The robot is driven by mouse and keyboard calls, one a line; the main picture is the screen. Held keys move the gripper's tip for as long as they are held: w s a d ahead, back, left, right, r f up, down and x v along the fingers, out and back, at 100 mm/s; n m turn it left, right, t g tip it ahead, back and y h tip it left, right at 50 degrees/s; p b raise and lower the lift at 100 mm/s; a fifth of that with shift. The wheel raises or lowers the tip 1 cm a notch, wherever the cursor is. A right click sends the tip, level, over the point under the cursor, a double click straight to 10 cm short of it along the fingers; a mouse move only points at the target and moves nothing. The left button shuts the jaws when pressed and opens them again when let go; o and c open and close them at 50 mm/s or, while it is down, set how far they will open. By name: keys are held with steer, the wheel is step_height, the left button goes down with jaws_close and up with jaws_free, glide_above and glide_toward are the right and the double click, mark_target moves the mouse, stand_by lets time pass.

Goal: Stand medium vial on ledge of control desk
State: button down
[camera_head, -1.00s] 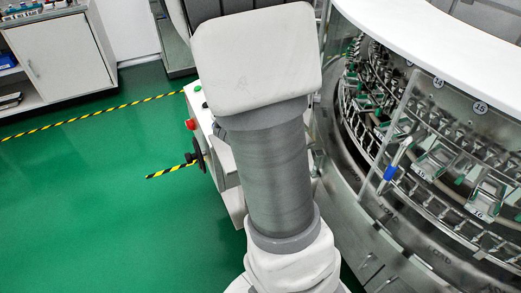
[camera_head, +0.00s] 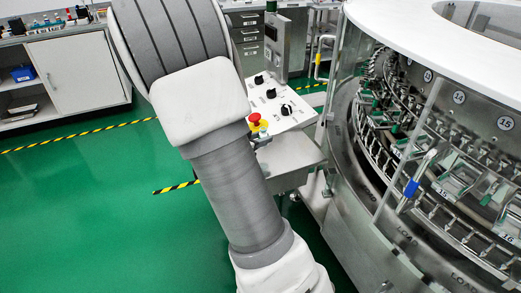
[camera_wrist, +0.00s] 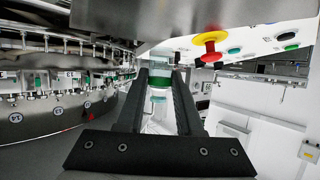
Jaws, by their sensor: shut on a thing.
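The medium vial, a clear vial with green on it (camera_wrist: 158,83), is held between the two black fingers of my gripper (camera_wrist: 160,74) in the wrist view. My gripper is shut on it. The control desk has a white sloped panel (camera_head: 283,110) with black knobs and a red-and-yellow button in the head view. Its grey ledge (camera_head: 294,158) lies below the panel and looks bare where it shows. The panel also shows at the upper right of the wrist view (camera_wrist: 256,38). In the head view my arm hides the gripper and the vial.
The round washer (camera_head: 430,150), with numbered metal holders and a clear guard, stands close to the desk's right. A white cabinet (camera_head: 80,72) stands at the back left. Open green floor (camera_head: 80,215) lies left of my arm, with yellow-black tape lines.

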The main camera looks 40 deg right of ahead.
steer(key=shift+f+b, duration=0.7)
steer(key=shift+f, duration=1.1)
steer(key=shift+f, duration=0.15)
steer(key=c, duration=0.6)
jaws_free()
steer(key=shift+o, duration=0.2)
